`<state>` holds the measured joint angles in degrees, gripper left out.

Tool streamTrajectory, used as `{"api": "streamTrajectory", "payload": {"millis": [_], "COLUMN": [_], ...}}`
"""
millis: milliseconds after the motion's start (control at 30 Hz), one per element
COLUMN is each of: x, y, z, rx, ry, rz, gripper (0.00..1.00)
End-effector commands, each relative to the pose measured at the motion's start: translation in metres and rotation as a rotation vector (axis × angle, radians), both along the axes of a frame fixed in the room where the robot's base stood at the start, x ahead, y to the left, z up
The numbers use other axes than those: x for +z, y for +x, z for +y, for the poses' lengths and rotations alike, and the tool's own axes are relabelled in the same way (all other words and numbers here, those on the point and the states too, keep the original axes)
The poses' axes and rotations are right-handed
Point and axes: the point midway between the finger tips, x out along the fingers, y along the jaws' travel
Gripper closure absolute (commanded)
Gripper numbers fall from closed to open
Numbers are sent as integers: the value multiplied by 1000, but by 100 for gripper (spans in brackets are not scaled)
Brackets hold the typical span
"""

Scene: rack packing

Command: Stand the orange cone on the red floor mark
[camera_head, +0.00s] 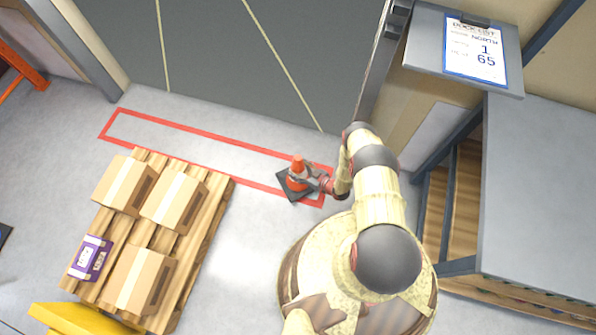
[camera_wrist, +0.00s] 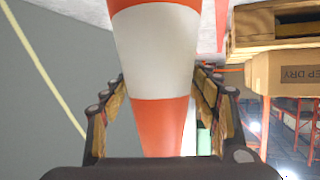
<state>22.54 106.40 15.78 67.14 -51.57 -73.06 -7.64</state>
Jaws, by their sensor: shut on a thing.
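The orange cone (camera_head: 297,172) has a white band and a dark square base. In the head view it is upright at the right end of the red floor mark (camera_head: 190,128), a long red outlined rectangle. The base overlaps the mark's near line there; I cannot tell whether it touches the floor. My gripper (camera_head: 313,181) reaches the cone from the right and is shut on it. In the wrist view the cone (camera_wrist: 155,60) fills the middle, between the two fingers of my gripper (camera_wrist: 160,110).
A wooden pallet (camera_head: 215,205) with several cardboard boxes (camera_head: 175,198) and a purple box (camera_head: 90,257) stands at left. A grey-topped bench (camera_head: 540,190) and a clipboard sign (camera_head: 475,50) are at right. The dark opening (camera_head: 230,60) lies behind the mark. Floor between pallet and cone is clear.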

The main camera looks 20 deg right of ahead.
Motion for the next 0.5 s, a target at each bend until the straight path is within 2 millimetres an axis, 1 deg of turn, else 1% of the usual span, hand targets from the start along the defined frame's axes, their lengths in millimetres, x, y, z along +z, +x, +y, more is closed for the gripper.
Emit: {"api": "streamTrajectory", "payload": {"millis": [133,300,400,500], "x": [-9,-34,-39,-37], "y": [10,8,9,9], "z": [-5,-4,-4,-5], "rx": [-1,0,0,-1], "ry": [0,0,-1,-1], "rz": [-6,-4,-5,-5], "gripper": [100,100,100,100]}}
